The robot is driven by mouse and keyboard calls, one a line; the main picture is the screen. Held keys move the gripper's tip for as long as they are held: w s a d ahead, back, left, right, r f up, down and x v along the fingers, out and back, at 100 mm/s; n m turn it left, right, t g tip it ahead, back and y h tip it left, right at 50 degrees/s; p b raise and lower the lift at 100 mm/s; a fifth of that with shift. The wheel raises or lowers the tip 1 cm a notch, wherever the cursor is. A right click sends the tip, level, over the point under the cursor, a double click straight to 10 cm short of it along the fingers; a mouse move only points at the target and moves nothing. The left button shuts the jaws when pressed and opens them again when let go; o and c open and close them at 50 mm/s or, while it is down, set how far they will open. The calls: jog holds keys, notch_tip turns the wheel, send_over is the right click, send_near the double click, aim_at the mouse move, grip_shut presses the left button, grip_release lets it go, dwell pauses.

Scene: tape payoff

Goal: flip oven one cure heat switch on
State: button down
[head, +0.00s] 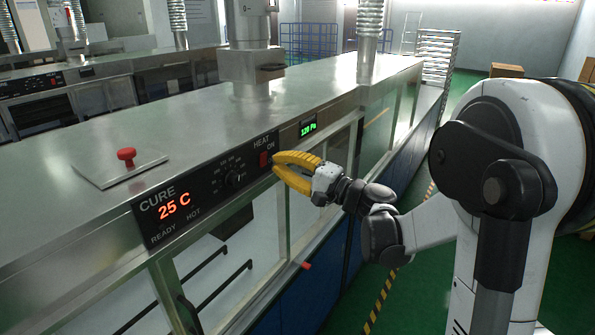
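The heat switch (264,159) is a small red rocker on the black control panel, between the labels HEAT and ON. The panel belongs to the near oven (120,130), and its CURE display (174,207) reads 25 C in red. My gripper (277,164) has yellow fingers and is at the panel, with its tips just right of the switch. The fingers look close together at the tips, but I cannot tell whether they touch each other or the switch. The switch's exact tilt is too small to tell.
A black knob (233,180) sits left of the switch. A green display (308,128) reads 120 Pa to the right. A red mushroom button (126,158) stands on the oven top. A second oven (60,90) is behind at left.

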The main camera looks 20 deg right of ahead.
aim_at(264, 159)
jog(key=shift+x, duration=1.1)
